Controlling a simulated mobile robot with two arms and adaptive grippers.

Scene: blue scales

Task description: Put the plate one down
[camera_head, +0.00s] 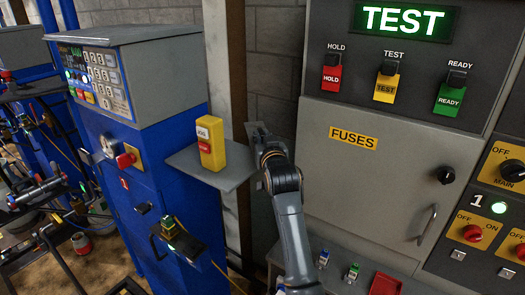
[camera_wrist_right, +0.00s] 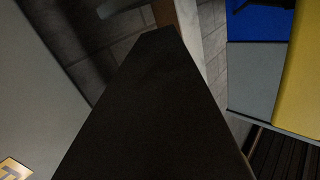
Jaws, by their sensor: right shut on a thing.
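My right gripper (camera_head: 264,148) is raised in front of the brick wall, between the blue machine and the grey fuse cabinet. It is shut on a thin dark plate (camera_head: 253,131), seen nearly edge-on and mostly hidden behind the fingers. In the right wrist view the dark plate (camera_wrist_right: 150,115) fills the middle, tapering away from the camera. The plate is just right of a grey shelf (camera_head: 232,178); I cannot tell if they touch. My left gripper is not in view.
A yellow box (camera_head: 211,142) with a red button stands on the shelf, which sticks out from the blue machine (camera_head: 170,185). The fuse cabinet (camera_head: 375,190) is close on the right. A ledge with small switches and a red tray (camera_head: 385,284) lies below.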

